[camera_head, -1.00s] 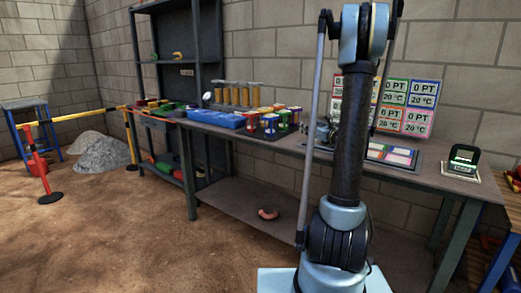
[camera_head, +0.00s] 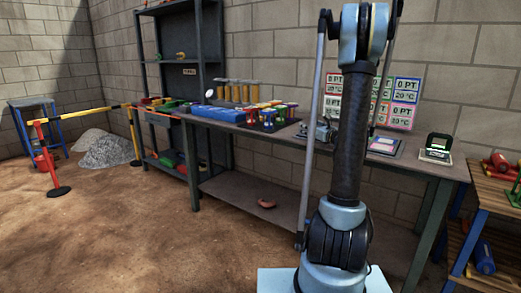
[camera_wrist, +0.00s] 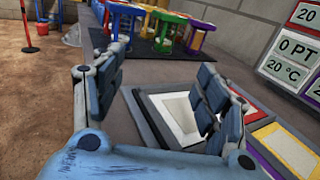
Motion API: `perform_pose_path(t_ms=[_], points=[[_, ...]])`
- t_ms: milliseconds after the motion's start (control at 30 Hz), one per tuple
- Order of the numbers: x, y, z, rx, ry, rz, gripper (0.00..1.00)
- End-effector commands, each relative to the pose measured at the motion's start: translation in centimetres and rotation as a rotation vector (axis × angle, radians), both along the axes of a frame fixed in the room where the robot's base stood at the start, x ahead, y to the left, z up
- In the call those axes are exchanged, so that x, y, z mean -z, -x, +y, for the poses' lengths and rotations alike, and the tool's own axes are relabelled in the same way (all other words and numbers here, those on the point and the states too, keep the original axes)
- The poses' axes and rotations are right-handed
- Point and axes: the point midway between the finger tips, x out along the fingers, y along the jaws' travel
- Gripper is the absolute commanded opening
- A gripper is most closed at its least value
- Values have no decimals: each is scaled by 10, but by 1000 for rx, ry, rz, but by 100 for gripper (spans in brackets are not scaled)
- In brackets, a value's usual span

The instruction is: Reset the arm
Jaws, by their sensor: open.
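My arm stands in the middle of the head view. My gripper (camera_wrist: 160,85) fills the lower part of the wrist view with its two fingers spread apart and nothing between them. It hangs over the workbench (camera_wrist: 115,125), beside a panel with coloured frames (camera_wrist: 180,110). In the head view a small part of the gripper (camera_head: 322,130) shows just left of my arm, above the bench top; the rest is hidden behind the arm.
Colourful stands (camera_head: 272,117) and a blue tray (camera_head: 218,113) sit on the bench. A small device (camera_head: 437,147) is at its right end. A lower wooden table (camera_head: 500,190) stands at right. A yellow-black barrier (camera_head: 85,115) and gravel piles (camera_head: 108,151) are at left. The dirt floor (camera_head: 130,230) is open.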

Motion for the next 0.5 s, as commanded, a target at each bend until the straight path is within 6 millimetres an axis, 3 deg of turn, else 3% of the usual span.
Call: perform_pose_path(t_ms=[100,500], points=[[0,0,2,-3,3,0,67],[-2,27,40,-84,222,-18,67]])
